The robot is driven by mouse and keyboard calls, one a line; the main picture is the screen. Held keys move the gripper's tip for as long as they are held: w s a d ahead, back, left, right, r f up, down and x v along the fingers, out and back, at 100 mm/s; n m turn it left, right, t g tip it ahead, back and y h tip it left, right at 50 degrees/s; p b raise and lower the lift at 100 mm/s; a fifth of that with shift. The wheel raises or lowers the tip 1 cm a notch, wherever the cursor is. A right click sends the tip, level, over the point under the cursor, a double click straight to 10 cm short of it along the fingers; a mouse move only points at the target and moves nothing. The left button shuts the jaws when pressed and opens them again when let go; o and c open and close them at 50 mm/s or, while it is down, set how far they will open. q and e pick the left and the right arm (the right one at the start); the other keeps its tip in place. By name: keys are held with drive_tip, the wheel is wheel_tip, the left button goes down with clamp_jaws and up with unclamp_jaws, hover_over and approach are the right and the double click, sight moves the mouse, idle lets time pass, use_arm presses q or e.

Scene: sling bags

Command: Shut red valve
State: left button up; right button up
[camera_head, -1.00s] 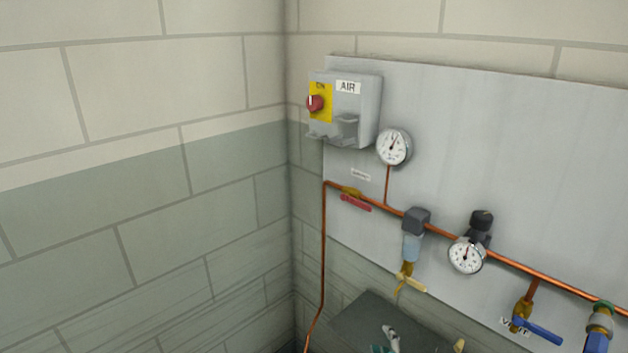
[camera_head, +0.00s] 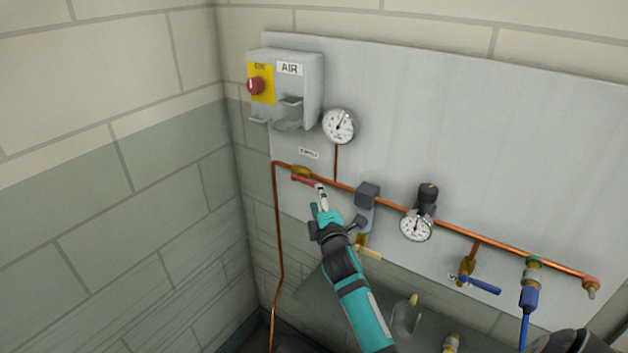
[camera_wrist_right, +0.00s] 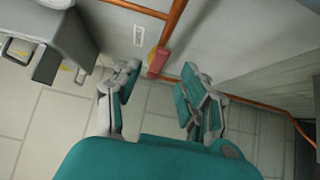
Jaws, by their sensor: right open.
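The red valve handle (camera_head: 306,181) sits just below a brass valve body (camera_head: 301,171) on the copper pipe, at the pipe's left end. The handle lies along the pipe. My right gripper (camera_head: 319,198) is raised close to the handle's right end and partly covers it. In the right wrist view the red handle (camera_wrist_right: 158,63) shows beyond and between the two open, empty fingers (camera_wrist_right: 155,90); I see no contact. My left gripper is not in view.
A grey AIR box (camera_head: 296,85) with a red knob (camera_head: 256,86) hangs above left. A gauge (camera_head: 339,126), a filter (camera_head: 366,193), a regulator gauge (camera_head: 416,226) and a blue-handled valve (camera_head: 480,284) sit along the panel (camera_head: 450,120). A brick wall stands left.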

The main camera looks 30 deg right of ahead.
sight(315, 182)
drive_tip(key=p+x, duration=0.1)
drive_tip(key=x, duration=0.6)
clamp_jaws()
idle(0.4)
